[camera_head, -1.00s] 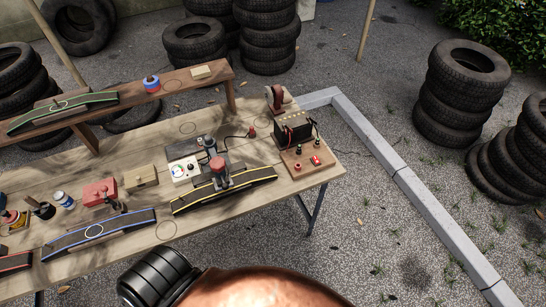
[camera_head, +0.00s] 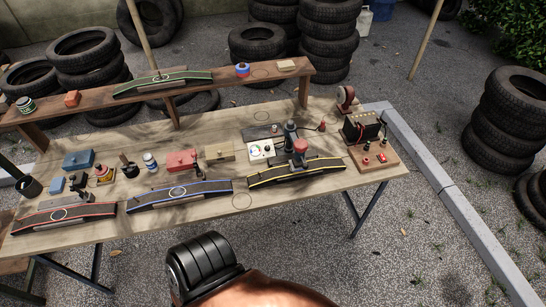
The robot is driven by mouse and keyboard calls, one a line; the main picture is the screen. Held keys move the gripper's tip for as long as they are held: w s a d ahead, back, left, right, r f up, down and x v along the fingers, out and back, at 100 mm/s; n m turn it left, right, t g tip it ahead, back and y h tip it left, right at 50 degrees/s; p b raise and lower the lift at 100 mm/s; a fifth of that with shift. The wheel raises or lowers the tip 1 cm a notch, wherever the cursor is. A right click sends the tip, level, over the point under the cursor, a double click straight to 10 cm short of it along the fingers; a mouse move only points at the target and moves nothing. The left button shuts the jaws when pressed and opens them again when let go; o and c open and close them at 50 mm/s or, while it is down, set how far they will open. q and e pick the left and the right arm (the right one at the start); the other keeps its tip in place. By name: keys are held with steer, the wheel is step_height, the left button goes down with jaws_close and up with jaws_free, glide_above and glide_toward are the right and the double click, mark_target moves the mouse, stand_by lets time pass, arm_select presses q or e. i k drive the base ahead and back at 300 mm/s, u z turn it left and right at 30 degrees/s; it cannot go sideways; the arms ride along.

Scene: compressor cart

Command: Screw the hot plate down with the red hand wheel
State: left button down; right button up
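A press-like device with a red round top (camera_head: 300,146) stands on the yellow-edged black ramp (camera_head: 297,172) at the right of the bench. The red top may be the hand wheel; it is too small to be sure. A white box with a dial (camera_head: 261,151) sits just left of it, with a dark flat plate (camera_head: 262,132) behind. I cannot tell which of these is the hot plate. A dark upright cylinder (camera_head: 290,134) stands beside the red top. Neither gripper shows; only a copper and black part of my own body shows at the bottom.
Blue-edged (camera_head: 178,194) and red-edged (camera_head: 65,215) ramps lie left along the bench's front, with several small boxes and jars behind. A wooden board with a battery (camera_head: 363,128) stands at the right end. A raised shelf (camera_head: 217,92) runs along the back.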

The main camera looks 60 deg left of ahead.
mark_target(300, 146)
steer(key=z, duration=0.1)
steer(key=k, duration=0.45)
steer(key=u, duration=2.3)
